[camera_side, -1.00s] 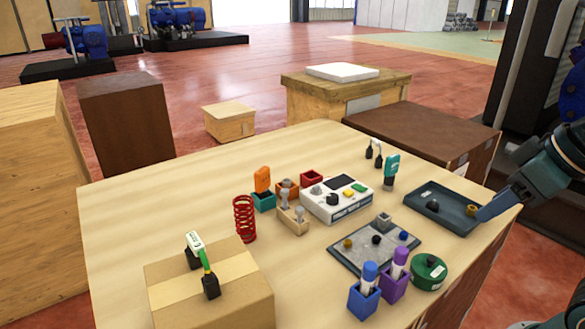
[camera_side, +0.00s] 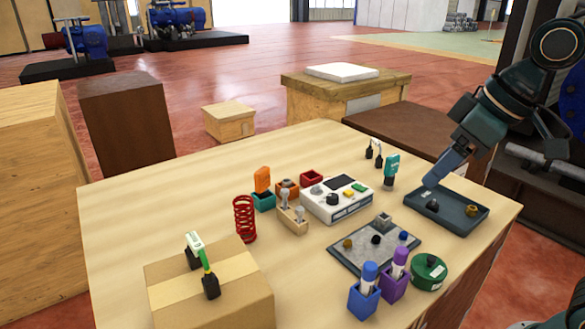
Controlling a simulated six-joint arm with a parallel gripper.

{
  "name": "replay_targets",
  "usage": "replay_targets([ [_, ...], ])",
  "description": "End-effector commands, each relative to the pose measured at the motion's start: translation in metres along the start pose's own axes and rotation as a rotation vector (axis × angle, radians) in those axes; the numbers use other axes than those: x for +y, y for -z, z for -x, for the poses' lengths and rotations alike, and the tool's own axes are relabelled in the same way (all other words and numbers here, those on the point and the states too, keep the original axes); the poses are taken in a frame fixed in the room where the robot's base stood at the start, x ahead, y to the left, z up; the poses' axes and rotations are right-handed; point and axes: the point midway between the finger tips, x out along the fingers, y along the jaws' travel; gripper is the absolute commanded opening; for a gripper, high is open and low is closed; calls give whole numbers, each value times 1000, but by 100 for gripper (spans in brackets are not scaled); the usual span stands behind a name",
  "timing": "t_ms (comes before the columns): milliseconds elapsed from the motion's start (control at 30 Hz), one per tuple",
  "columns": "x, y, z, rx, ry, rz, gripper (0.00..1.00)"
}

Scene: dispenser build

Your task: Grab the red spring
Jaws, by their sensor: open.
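The red spring (camera_side: 244,219) stands upright on the wooden table, left of the middle, behind the cardboard box. Nothing touches it from above. My gripper (camera_side: 430,184) is at the right, over the dark tray, far from the spring. It points down and to the left and is open, with nothing seen in it. Its fingers show only from the side, so the gap between them is hard to make out.
A cardboard box (camera_side: 212,291) with a green and white part stands in front of the spring. Small coloured holders and a white device (camera_side: 337,200) stand to its right. A grey plate (camera_side: 365,262), blue and purple holders and a dark tray (camera_side: 478,222) lie further right. The table left of the spring is clear.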

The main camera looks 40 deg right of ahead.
Motion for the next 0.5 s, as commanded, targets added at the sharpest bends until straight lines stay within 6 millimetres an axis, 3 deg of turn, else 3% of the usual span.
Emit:
replay_targets([
  [100, -6, 31, -8, -12, 32, 70, 64],
  [500, -34, 122, -50, -36, 138, 300, 64],
])
